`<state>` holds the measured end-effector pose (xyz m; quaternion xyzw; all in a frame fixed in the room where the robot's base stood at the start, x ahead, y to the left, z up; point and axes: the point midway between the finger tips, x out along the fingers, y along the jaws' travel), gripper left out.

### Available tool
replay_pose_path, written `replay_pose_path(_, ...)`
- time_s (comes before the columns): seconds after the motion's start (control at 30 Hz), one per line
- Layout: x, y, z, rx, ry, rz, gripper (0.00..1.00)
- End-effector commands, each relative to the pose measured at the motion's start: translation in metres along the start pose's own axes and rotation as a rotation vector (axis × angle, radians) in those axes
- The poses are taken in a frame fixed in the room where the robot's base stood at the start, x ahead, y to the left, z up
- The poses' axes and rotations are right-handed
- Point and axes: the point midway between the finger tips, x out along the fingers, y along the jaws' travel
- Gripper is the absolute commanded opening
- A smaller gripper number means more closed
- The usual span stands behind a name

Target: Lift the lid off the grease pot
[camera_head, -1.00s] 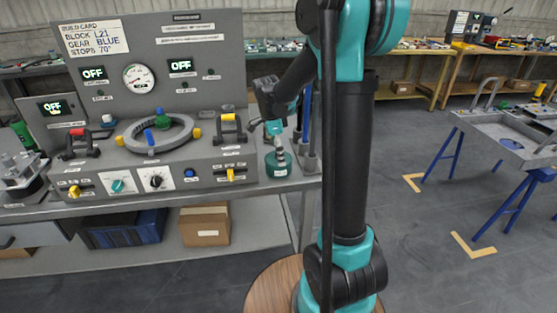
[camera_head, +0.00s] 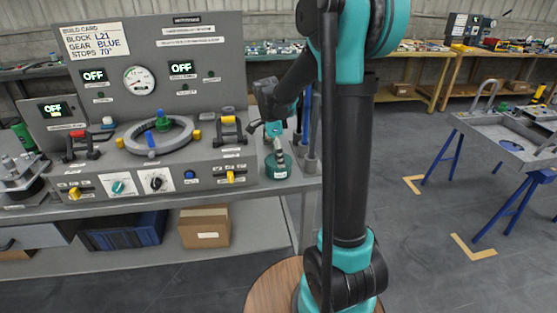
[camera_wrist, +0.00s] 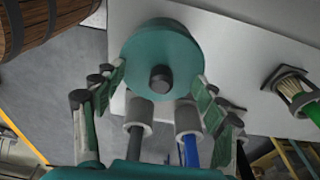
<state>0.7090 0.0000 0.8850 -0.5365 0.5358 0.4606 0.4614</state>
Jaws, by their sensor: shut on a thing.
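The teal grease pot (camera_head: 278,168) stands at the right end of the bench in the head view. In the wrist view its round teal lid (camera_wrist: 165,47) with a dark knob (camera_wrist: 161,78) fills the upper middle. My gripper (camera_head: 279,150) is pointed down over the pot top. In the wrist view the fingers of my gripper (camera_wrist: 160,79) lie on both sides of the lid, their tips at its rim, shut on it. Whether there is a gap between lid and pot cannot be told; the pot body is hidden below the lid in the wrist view.
Two grey holders with upright rods (camera_wrist: 138,115) stand close beside the pot. A brush in a holder (camera_wrist: 295,90) is at the right of the wrist view. The grey control panel (camera_head: 215,172) with handles and knobs is left of the pot. The bench edge is close in front.

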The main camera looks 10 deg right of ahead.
Motion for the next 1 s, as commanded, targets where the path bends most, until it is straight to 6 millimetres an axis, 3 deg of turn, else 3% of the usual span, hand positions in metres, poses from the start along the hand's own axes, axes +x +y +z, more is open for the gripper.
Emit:
replay_pose_path(0.13,0.0,0.001,0.0,0.0,-0.001,0.0,0.41)
replay_pose_path(0.23,-0.006,0.001,-0.001,0.0,-0.001,0.0,0.16)
replay_pose_path(0.27,-0.008,0.001,-0.001,0.0,-0.001,0.0,0.0)
replay_pose_path(0.47,-0.04,0.001,-0.006,0.0,-0.001,0.0,0.0)
replay_pose_path(0.8,-0.133,0.001,-0.02,0.0,-0.001,0.0,0.0)
replay_pose_path(1.0,-0.172,0.001,-0.026,0.0,0.0,0.0,0.0)
